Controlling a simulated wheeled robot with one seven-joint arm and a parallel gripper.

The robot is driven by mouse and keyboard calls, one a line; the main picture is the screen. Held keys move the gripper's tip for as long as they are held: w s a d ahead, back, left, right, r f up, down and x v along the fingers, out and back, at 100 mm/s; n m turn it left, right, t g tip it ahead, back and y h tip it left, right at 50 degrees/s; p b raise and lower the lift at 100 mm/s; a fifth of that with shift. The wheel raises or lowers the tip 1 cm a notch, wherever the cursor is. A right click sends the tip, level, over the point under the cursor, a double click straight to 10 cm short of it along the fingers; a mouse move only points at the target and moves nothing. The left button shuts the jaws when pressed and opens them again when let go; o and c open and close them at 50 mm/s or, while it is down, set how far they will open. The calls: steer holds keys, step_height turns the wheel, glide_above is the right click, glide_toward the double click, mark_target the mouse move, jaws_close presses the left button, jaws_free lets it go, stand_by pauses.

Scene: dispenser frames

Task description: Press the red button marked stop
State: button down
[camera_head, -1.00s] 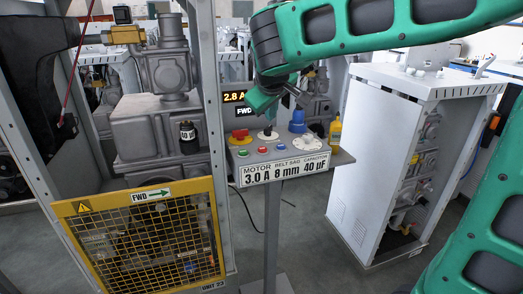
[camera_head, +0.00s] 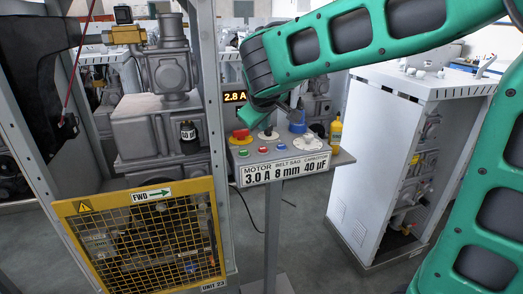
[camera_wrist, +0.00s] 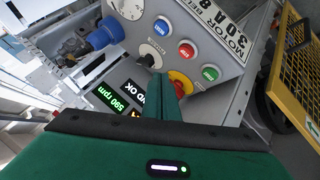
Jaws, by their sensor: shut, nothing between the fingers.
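The sloped control panel (camera_head: 318,158) stands on a post. My gripper (camera_wrist: 158,78) is shut and empty, above the panel's back part near the black knob (camera_wrist: 148,55). The fingertips appear apart from the small red button.
Green (camera_head: 262,150) and blue (camera_head: 281,147) buttons sit beside the small red one. A blue connector (camera_head: 298,122), a white dial (camera_head: 307,142) and a yellow bottle (camera_head: 335,131) are at the right. A lit display (camera_head: 235,97) stands behind. A yellow mesh guard (camera_head: 150,240) is at left.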

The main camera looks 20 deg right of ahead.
mark_target(263, 150)
steer(key=shift+f, duration=2.25)
stand_by(0.3)
steer(key=shift+s+f, duration=0.1)
steer(key=shift+f, duration=0.25)
steer(key=shift+f, duration=0.45)
stand_by(0.8)
steer(key=shift+r, duration=0.9)
steer(key=shift+r, duration=2.5)
